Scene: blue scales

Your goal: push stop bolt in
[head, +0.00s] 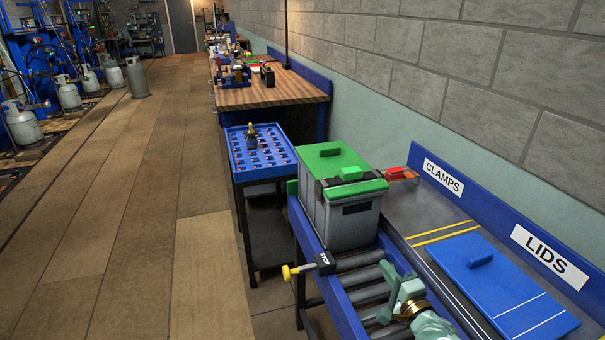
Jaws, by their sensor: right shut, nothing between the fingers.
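The stop bolt (288,272) has a yellow knob on a thin rod. The rod sticks out to the left of the black block marked STOP (324,262) on the blue side rail of the roller conveyor. The knob stands apart from the block, with bare rod between them. My right gripper (391,290) is over the rollers, to the right of the STOP block and clear of the bolt. It is shut and empty. My left gripper is out of view.
A grey crate (340,219) with a green lid (335,165) stands on the conveyor behind the STOP block. A blue lid (500,282) lies on the right-hand bench, and a red clamp (397,173) lies farther back. A blue tray (240,167) stands beyond. The floor left of the knob is clear.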

